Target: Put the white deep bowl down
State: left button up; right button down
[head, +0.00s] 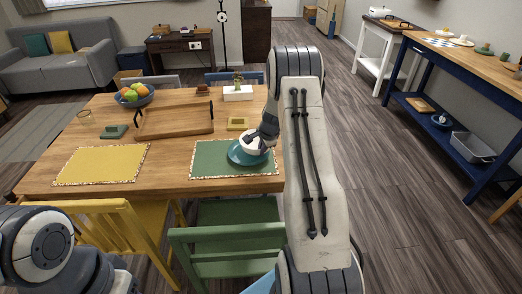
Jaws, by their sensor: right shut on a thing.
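The white deep bowl (252,143) is small and pale in the head view, near the right end of the dining table. My right gripper (266,133) is shut on its right side. The bowl is over a teal dish (236,155) lying on the green placemat (209,160). I cannot tell whether the bowl touches the dish. My gripper hides part of the bowl's right side. My left arm shows at the lower left, but its gripper is out of view.
The wooden table (170,182) also carries a yellow placemat (100,164), a wooden tray (175,133), a fruit bowl (134,101) and a white planter (238,96). A green chair (228,235) and a yellow chair (130,230) stand at the front edge. Floor at right is open.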

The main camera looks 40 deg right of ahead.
jog(key=shift+f, duration=0.15)
jog(key=c, duration=1)
grip_release()
